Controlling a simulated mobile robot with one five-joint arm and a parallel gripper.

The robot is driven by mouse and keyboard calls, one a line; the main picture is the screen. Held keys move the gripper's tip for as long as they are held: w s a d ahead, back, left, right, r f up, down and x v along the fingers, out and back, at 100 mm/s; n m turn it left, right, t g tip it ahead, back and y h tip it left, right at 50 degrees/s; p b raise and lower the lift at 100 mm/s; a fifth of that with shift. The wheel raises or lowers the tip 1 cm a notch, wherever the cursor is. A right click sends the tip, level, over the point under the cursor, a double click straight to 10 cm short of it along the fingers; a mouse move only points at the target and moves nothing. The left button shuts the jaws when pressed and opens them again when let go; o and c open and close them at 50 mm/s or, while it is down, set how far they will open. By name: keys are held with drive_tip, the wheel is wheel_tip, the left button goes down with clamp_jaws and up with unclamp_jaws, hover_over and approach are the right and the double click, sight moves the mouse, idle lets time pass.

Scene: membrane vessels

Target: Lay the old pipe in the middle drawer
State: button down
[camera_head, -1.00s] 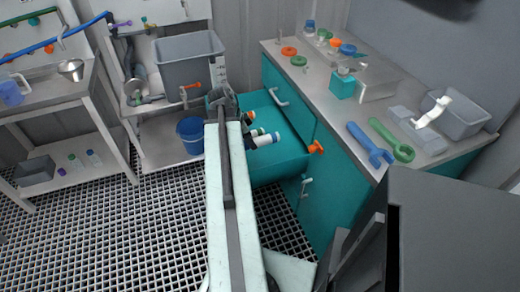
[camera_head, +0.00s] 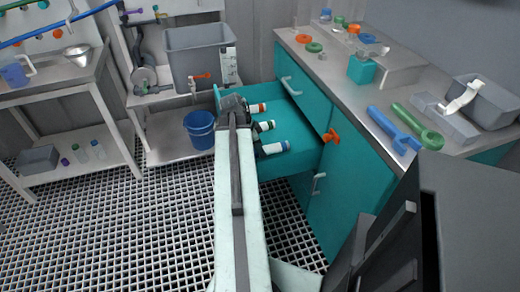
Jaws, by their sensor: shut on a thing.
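My gripper (camera_head: 233,103) is at the far end of my pale arm, over the left part of the open teal drawer (camera_head: 293,132). It is shut, but my own wrist hides its jaws and what they hold. I cannot make out the old pipe clearly. Several dark cylinders with white ends show just right of my arm, in or over the drawer: one with an orange band (camera_head: 257,107), one with a green band (camera_head: 265,126) and one with a blue band (camera_head: 274,148). I cannot tell whether one is in my jaws.
An orange handle (camera_head: 332,135) sticks out beside the drawer. A blue bucket (camera_head: 200,130) and a grey tub (camera_head: 195,55) stand behind left.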

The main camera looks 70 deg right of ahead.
drive_tip(key=c, duration=0.9)
unclamp_jaws()
drive_tip(key=shift+f, duration=0.1)
drive_tip(key=shift+c, duration=0.2)
drive_tip(key=shift+r+p, duration=0.35)
drive_tip(key=p+v, duration=1)
drive_tip(key=v, duration=0.1)
drive_tip(key=shift+r+p, duration=0.3)
drive_tip(key=shift+p, duration=0.05)
drive_tip(key=shift+w+a, duration=0.1)
